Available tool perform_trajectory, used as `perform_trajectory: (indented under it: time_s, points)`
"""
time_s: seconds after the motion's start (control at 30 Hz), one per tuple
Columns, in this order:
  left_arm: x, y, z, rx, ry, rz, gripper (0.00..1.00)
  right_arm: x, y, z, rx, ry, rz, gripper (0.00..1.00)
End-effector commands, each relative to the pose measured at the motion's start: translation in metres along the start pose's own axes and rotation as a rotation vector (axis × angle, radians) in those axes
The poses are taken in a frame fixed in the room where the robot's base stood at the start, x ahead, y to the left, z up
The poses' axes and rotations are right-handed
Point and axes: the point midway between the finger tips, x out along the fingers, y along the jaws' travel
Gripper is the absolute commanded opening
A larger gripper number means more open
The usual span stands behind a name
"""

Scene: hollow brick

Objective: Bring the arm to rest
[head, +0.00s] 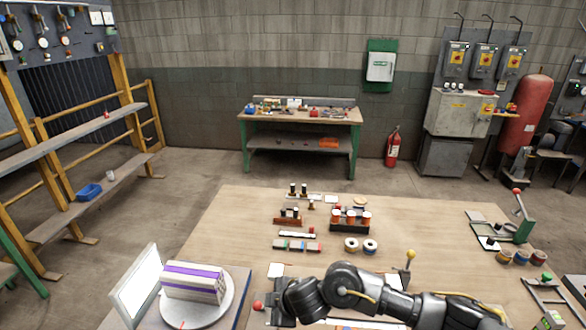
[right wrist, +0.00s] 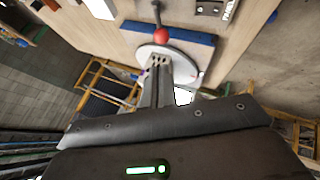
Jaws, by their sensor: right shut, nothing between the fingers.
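The hollow brick (head: 193,282), pale with purple bands, sits on a round white turntable (head: 232,292) at the front left of the head view. My right arm comes in from the right, and my right gripper (head: 272,314) is to the right of the turntable, partly cut off by the frame's bottom. In the right wrist view my right gripper (right wrist: 160,66) is shut and empty, its fingers overlapping the white turntable (right wrist: 185,65). The brick is not clearly visible there. My left gripper is in neither view.
A red ball knob (head: 257,305) is close beside my right gripper; a red knob (right wrist: 162,36) shows in the wrist view. A bright panel (head: 137,285) stands left of the brick. The wooden table (head: 235,215) holds weights, spools and lever tools; its back left is bare.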

Motion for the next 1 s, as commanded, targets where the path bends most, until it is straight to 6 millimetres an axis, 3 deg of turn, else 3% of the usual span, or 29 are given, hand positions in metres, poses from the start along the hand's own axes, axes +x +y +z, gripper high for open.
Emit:
perform_trajectory:
  time_s: [0.2, 0.33, 0.47, 0.6, 0.7, 1.0]
  points:
    - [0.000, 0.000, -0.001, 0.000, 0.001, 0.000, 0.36, -0.017, -0.045, -0.030, 0.228, 0.125, 0.038, 0.00]
    - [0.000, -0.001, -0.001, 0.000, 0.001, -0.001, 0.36, -0.043, -0.061, -0.016, 0.466, 0.137, 0.094, 0.00]
    - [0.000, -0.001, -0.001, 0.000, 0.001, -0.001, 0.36, -0.072, -0.084, 0.033, 0.715, 0.066, 0.140, 0.00]
    - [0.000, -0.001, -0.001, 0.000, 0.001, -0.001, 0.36, -0.110, -0.127, 0.105, 0.963, -0.082, 0.168, 0.00]
    - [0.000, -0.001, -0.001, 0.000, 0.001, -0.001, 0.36, -0.136, -0.159, 0.147, 1.085, -0.188, 0.174, 0.00]
    - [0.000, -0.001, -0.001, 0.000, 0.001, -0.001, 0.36, -0.199, -0.231, 0.216, 1.281, -0.405, 0.169, 0.00]
